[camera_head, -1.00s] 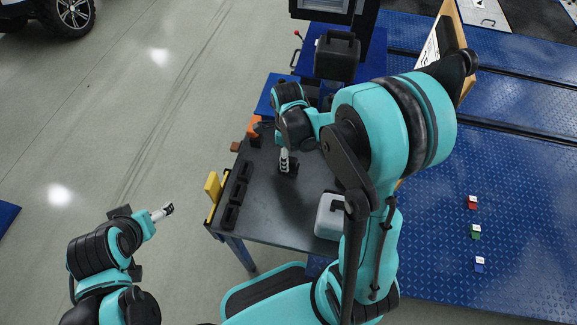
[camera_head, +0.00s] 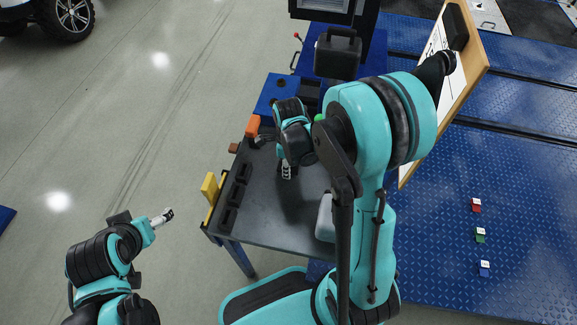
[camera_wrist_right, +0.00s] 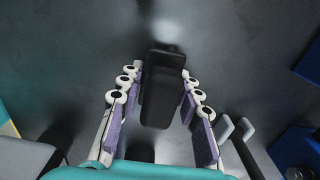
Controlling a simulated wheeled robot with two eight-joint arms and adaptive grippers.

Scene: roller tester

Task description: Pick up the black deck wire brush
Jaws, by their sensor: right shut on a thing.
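The black deck wire brush (camera_wrist_right: 160,98) sits lengthwise between the two fingers of my right gripper (camera_wrist_right: 158,80) in the right wrist view. The purple pads stand on either side of it, and the gripper is shut on it. In the head view my right gripper (camera_head: 287,173) is over the dark table top, and the brush is mostly hidden there by the gripper and wrist. I cannot tell whether the brush still touches the table. My left gripper (camera_head: 163,217) is away from the table at the left, over the floor, too small to read its fingers.
The dark table (camera_head: 262,222) carries a yellow item (camera_head: 210,188) and black holders at its left edge. An orange item (camera_head: 253,126) is at the back left, and a grey case (camera_head: 325,218) at the right. A framed whiteboard (camera_head: 470,66) stands behind my right arm.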

